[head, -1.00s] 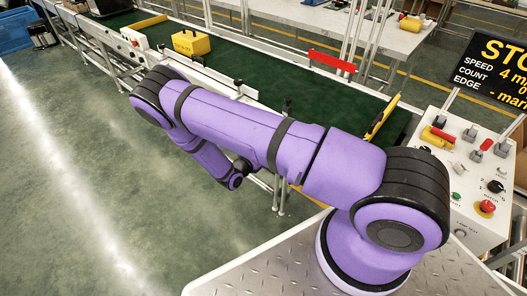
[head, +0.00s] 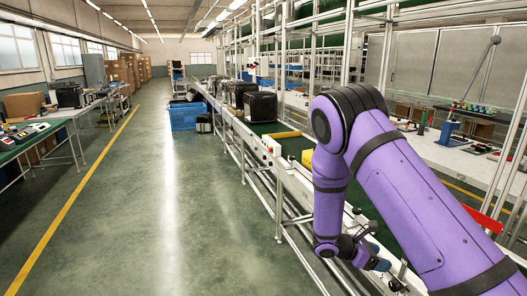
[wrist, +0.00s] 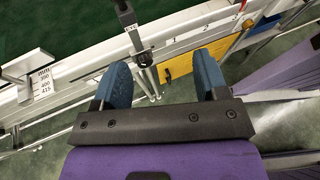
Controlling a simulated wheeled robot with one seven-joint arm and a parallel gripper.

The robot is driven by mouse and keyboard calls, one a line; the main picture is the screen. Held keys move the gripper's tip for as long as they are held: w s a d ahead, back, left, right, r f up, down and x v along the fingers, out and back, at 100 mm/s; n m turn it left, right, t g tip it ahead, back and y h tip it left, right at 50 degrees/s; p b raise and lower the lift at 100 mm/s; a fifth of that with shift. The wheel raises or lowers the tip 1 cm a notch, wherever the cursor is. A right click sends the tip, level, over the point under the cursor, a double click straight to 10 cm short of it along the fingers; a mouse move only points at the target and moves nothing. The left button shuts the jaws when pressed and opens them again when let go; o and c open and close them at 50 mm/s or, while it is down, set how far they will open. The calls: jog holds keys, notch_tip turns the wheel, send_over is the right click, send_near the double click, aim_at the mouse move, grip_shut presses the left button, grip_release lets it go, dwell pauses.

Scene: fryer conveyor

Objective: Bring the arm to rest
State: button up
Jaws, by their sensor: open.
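My purple arm (head: 395,180) reaches over the near side of the conveyor (head: 288,172) in the head view. It is bent, with its forearm hanging down. My gripper (wrist: 162,82) shows in the wrist view with two blue fingertips spread apart and nothing between them. Below and beyond the fingers lies the conveyor's pale side rail (wrist: 75,98), with a ruler plate (wrist: 42,84) and numbered marks. In the head view the gripper is small and partly hidden by the arm.
A blue crate (head: 187,115) is on the floor left of the conveyor. The aisle floor is open.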

jog(key=s+r+m+g+y, duration=0.1)
jog(key=s+r+m+y, duration=0.4)
jog(key=r, duration=0.7)
jog(key=s+r+m+y, duration=0.3)
jog(key=s+r+m, duration=0.3)
jog(key=r, duration=0.6)
jog(key=s+a+r+m+t+y, duration=0.2)
jog(key=s+r, duration=0.4)
jog(key=s, duration=0.3)
jog(key=s+a+r+m+t+y, duration=0.2)
jog(key=s+r+m, duration=0.4)
jog(key=s, duration=0.4)
jog(key=r+t+y, duration=0.1)
jog(key=t, duration=0.1)
jog(key=shift+r+t+y, duration=0.15)
jog(key=shift+t+y, duration=0.15)
jog(key=shift+y, duration=0.1)
